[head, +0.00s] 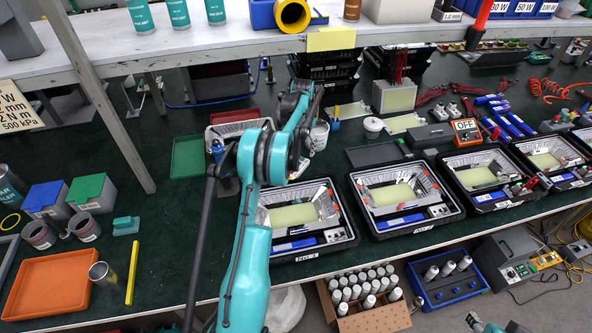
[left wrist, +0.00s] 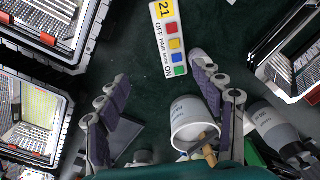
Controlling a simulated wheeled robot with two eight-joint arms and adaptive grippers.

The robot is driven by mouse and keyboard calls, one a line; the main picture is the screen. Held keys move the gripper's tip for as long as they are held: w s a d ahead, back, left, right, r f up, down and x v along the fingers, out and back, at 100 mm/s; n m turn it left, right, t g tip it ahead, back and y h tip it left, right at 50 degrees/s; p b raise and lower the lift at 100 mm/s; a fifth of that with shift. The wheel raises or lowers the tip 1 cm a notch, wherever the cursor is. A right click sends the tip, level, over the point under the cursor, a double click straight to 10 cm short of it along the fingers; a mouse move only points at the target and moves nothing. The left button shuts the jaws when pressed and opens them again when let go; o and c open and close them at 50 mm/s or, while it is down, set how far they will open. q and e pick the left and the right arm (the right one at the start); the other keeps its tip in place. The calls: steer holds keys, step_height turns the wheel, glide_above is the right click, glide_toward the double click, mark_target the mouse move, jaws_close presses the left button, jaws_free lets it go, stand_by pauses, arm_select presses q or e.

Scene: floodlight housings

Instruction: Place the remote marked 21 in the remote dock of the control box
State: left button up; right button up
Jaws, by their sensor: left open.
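The remote (left wrist: 169,40) marked 21 shows in the left wrist view. It is white with a yellow label and red, yellow, blue and green buttons, lying on the dark green surface. My left gripper (left wrist: 160,72) is open and empty, with the remote beyond and between its fingertips. In the head view, my left arm largely hides this gripper and I cannot make out the remote. A grey unit with an orange OFF panel (head: 466,131) stands at the back right; I cannot tell whether it is the control box. My right gripper (head: 474,322) shows only partly at the bottom edge.
A white cup (left wrist: 194,122) holding things stands close to the left gripper's right finger. Open black floodlight housings (head: 408,198) line the table's front edge. An orange tray (head: 50,284) and a yellow bar (head: 132,272) lie at left.

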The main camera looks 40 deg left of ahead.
arm_select(q)
steer(key=shift+g, duration=0.3)
steer(key=a+f, duration=0.1)
steer(key=f, duration=0.1)
steer(key=a+f, duration=0.2)
steer(key=shift+s+f, duration=0.15)
steer(key=shift+f, duration=0.05)
step_height(320, 180, down, 3)
steer(key=shift+r+b, duration=0.15)
steer(key=shift+b, duration=0.2)
steer(key=f+b, duration=0.1)
steer(key=f, duration=0.1)
steer(key=f+b, duration=0.1)
steer(key=f, duration=0.2)
steer(key=shift+d, duration=0.2)
steer(key=shift+r, duration=0.15)
steer(key=c, duration=1.4)
